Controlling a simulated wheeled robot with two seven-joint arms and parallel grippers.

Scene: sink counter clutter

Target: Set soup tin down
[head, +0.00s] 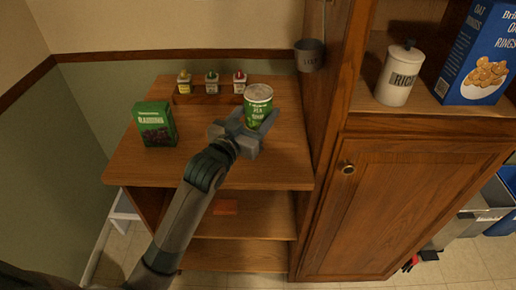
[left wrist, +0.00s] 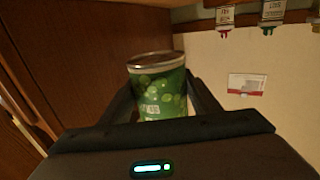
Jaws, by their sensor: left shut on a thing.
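The soup tin (head: 258,108) is green with a pale metal top. It is upright over the right part of the wooden counter top (head: 205,165). My left gripper (head: 254,121) is shut on the tin, with a finger on each side of it. The left wrist view also shows the tin (left wrist: 160,92) between the two fingers. I cannot tell whether the tin's base touches the counter. My right gripper is not in view.
A green raisin box (head: 156,125) stands at the left. Several small spice jars (head: 212,83) stand in a rack at the back. A tall wooden cabinet (head: 400,210) borders the right, with a grey cup (head: 309,56) on its side. The counter's front left is clear.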

